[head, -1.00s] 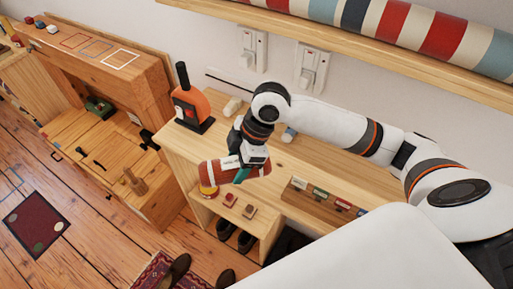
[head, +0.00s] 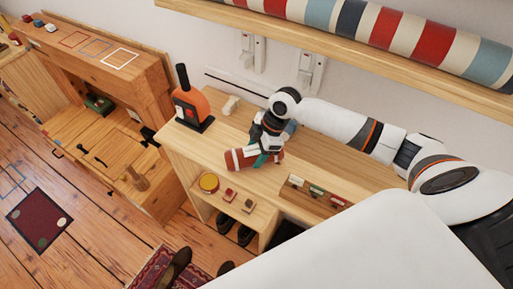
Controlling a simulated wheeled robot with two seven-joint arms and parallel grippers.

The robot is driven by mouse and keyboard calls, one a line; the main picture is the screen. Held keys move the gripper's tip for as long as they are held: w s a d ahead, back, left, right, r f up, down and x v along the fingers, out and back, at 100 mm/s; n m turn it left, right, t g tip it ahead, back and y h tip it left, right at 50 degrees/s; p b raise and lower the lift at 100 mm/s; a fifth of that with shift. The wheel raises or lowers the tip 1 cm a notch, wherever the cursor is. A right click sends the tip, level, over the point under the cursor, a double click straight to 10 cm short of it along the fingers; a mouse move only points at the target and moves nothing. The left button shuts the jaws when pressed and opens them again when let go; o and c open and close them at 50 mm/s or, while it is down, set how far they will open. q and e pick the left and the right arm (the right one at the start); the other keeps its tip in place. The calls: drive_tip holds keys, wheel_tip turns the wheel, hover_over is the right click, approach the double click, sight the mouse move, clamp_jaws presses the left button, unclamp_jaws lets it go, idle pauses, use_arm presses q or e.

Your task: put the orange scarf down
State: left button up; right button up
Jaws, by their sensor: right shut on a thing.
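The orange scarf (head: 236,160) is a rust-orange roll with white stripes. My right gripper (head: 262,158) is shut on it at its right end, from above. The roll lies level, over the front part of the wooden bench top (head: 207,146). Whether its underside touches the wood I cannot tell. The gripper hides the roll's right end. My left gripper is out of view.
An orange and black upright object (head: 190,108) and a small white piece (head: 231,104) stand on the bench top at left. A blue thing (head: 291,126) is partly hidden behind the gripper. A row of coloured tags (head: 318,191) sits right. The striped roll (head: 400,28) lies above.

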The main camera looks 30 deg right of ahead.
drive_tip(key=shift+f, duration=0.15)
drive_tip(key=o, duration=1)
drive_tip(key=shift+o, duration=0.2)
drive_tip(key=shift+d+r, duration=0.25)
drive_tip(key=shift+r, duration=0.2)
drive_tip(key=b+v, duration=0.1)
drive_tip(key=v, duration=0.5)
drive_tip(key=shift+d+r+b, duration=0.15)
drive_tip(key=shift+r+b, duration=0.15)
drive_tip(key=shift+r, duration=0.05)
